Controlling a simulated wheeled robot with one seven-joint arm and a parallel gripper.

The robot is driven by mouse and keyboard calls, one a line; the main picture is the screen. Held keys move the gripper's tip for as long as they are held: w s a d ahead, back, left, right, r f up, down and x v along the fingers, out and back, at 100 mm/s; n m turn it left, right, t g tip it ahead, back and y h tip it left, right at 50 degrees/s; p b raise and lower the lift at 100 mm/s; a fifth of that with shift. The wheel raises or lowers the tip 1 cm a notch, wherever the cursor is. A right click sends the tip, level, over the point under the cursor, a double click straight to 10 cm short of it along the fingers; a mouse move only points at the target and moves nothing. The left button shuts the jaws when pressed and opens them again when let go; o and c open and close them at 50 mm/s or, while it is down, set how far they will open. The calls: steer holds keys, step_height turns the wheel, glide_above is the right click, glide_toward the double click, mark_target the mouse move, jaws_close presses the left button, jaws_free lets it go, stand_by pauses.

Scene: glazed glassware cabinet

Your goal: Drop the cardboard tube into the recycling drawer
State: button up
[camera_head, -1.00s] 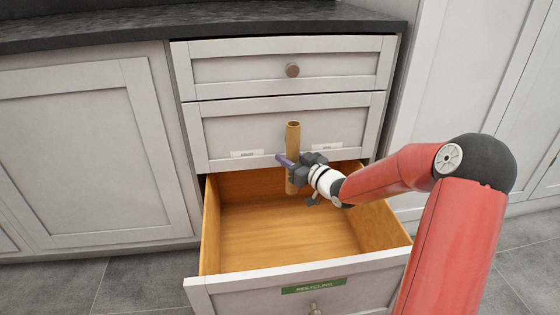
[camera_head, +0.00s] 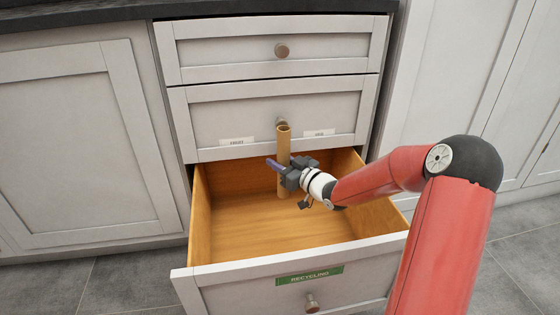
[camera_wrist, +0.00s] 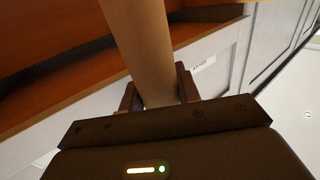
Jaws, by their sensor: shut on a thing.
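The cardboard tube (camera_head: 283,143) is a tall brown cylinder, held upright in the head view. My gripper (camera_head: 282,170) is shut around its middle, with its arm reaching in from the right. In the wrist view the tube (camera_wrist: 148,45) runs up between the two fingers (camera_wrist: 158,98). The recycling drawer (camera_head: 270,218) is pulled open, with a bare wooden inside and a green "RECYCLING" label (camera_head: 309,275) on its front. The tube's lower end shows against the drawer's inside, toward the back. I cannot tell whether it touches the drawer bottom.
Two closed drawers stand above: a top one (camera_head: 230,52) and a labelled middle one (camera_head: 215,118), whose front is close behind the tube. A cabinet door (camera_head: 70,140) is at left. The open drawer's side walls (camera_head: 201,220) and front edge (camera_head: 230,268) bound the space.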

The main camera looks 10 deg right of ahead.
steer(key=o, duration=1)
steer(key=shift+o, duration=0.2)
steer(key=p+v, duration=0.1)
steer(key=v, duration=0.7)
steer(key=shift+a, duration=0.2)
